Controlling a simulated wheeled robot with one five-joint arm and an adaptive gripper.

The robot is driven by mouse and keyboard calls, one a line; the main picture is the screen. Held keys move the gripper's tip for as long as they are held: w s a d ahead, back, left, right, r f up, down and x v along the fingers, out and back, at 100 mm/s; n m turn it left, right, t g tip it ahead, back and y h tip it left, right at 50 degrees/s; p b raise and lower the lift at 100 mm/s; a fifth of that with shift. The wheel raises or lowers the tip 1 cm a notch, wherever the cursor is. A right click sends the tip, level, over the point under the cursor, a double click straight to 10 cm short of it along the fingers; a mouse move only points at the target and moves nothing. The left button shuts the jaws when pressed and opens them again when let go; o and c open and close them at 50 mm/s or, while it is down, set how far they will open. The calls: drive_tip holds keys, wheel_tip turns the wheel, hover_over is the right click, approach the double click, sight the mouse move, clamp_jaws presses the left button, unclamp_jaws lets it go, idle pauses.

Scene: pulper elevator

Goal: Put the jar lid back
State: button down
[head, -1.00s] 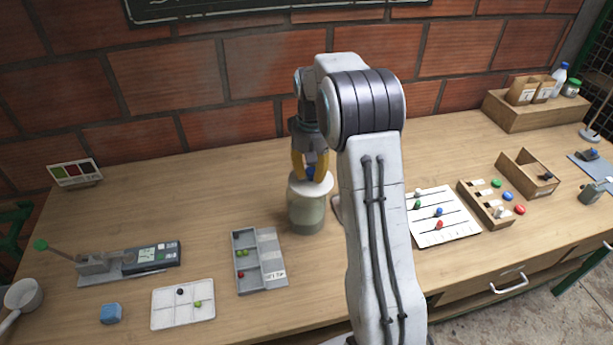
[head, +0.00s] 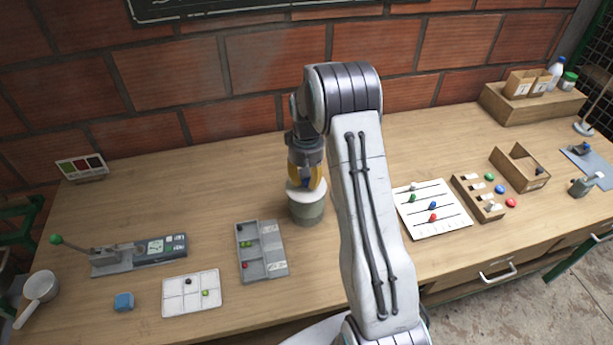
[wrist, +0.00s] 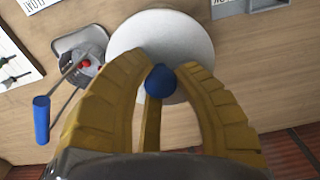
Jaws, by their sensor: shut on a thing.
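The jar (head: 307,213) stands upright on the bench left of my arm, with a greenish lower body. The white round lid (head: 296,194) is at the jar's mouth; whether it is fully seated or slightly raised I cannot tell. In the wrist view the lid (wrist: 160,30) is a broad pale disc with a blue knob (wrist: 160,80). My gripper (head: 306,180) has its yellow fingers closed around the knob from above; it also shows in the wrist view (wrist: 163,85). The lid hides the jar there.
A grey compartment tray (head: 262,265) is close to the jar's front left. A small device with a blue handle (wrist: 41,120) stands beside the lid in the wrist view. A white line card (head: 433,225) and a wooden peg board (head: 476,200) are right of my arm. The brick wall is behind.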

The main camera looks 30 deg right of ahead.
drive_tip(key=c, duration=1.1)
unclamp_jaws()
drive_tip(key=shift+s+f, duration=0.1)
drive_tip(key=shift+f, duration=0.05)
